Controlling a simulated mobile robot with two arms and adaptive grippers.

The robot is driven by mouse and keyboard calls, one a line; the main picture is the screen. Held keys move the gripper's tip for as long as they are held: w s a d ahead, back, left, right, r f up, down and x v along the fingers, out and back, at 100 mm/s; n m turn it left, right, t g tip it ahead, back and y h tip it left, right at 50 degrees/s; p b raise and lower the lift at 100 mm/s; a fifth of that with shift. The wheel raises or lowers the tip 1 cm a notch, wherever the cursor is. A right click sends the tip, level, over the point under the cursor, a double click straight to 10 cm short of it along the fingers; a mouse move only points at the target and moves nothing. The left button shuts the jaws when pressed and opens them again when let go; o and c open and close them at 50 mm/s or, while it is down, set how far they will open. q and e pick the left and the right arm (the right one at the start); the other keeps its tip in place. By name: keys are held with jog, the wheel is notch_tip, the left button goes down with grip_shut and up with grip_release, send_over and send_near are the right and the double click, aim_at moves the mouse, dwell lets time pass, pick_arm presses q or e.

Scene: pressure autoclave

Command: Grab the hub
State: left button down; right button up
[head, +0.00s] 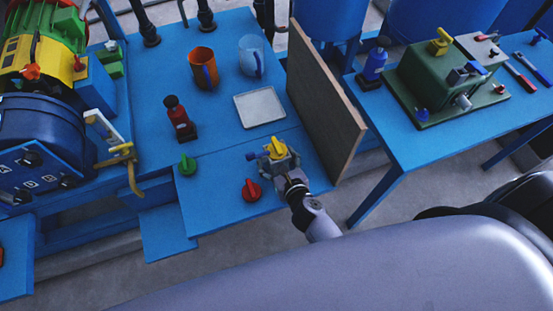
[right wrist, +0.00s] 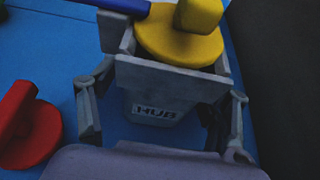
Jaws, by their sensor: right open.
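The hub (head: 288,162) is a small grey block on the front right of the blue table, with a yellow knob (head: 277,148) on top and a blue part at its left. In the right wrist view the right gripper (right wrist: 163,110) is open, with one finger on each side of the hub. Whether the fingers touch it I cannot tell. My left gripper is not in view.
A red knob (head: 252,190) lies left of the hub, and a green knob (head: 188,166) further left. A brown upright board (head: 330,105) stands close on the right. A white tray (head: 259,107), an orange mug (head: 203,69) and a red bottle (head: 180,120) stand behind.

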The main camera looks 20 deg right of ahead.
jog(key=shift+w, duration=0.1)
jog(key=c, duration=1.6)
